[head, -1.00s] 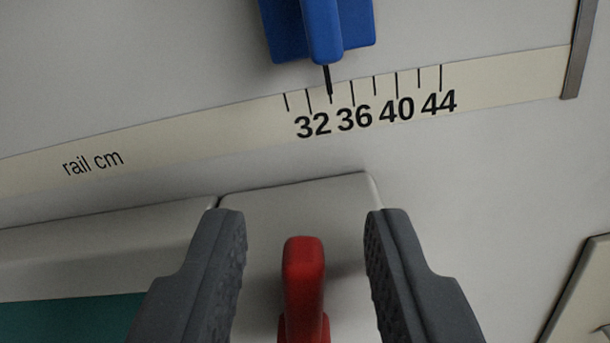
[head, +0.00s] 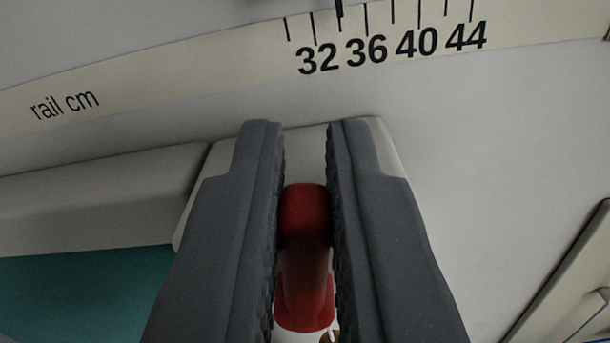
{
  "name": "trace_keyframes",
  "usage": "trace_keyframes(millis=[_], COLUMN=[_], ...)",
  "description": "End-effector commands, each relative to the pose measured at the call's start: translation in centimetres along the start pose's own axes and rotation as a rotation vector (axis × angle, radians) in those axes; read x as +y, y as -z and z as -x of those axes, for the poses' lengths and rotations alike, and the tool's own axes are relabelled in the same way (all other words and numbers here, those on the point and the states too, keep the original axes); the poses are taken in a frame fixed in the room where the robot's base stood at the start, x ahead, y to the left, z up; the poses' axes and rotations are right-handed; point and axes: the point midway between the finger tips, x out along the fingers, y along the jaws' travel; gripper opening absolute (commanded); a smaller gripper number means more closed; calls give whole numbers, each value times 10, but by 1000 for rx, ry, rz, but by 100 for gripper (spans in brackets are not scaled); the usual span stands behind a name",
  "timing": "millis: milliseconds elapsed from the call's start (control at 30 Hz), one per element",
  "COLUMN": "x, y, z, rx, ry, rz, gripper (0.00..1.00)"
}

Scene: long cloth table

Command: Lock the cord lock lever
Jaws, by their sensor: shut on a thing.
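A red lever (head: 306,215) stands in the lower middle of the head view, in front of a pale block (head: 385,150). I take it to be the cord lock lever. My gripper (head: 305,135) is shut on it, with one dark grey finger on each side. The fingers hide the lever's sides. The lever's lower part (head: 305,300) shows between them, wider at its foot. Its exact angle is hard to tell from above.
A cream scale strip marked "rail cm" (head: 150,85) runs across the top, with a dark pointer (head: 339,8) between 32 and 36. A teal surface (head: 80,295) lies at lower left. A pale panel edge (head: 565,270) is at lower right.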

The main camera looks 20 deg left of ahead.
Motion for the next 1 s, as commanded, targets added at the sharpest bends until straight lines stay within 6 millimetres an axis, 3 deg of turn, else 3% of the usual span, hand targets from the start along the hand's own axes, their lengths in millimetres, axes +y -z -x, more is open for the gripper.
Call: trace_keyframes(millis=[333, 667, 700, 767, 1000], x=[-8, -10, -10, -10, -10], y=[-3, 0, 0, 0, -1], z=[0, 0, 0, 0, 0], rx=[3, 2, 3, 2, 2], ry=[1, 1, 1, 1, 1], rz=[171, 193, 193, 193, 192], gripper=[0, 0, 19, 33, 33])
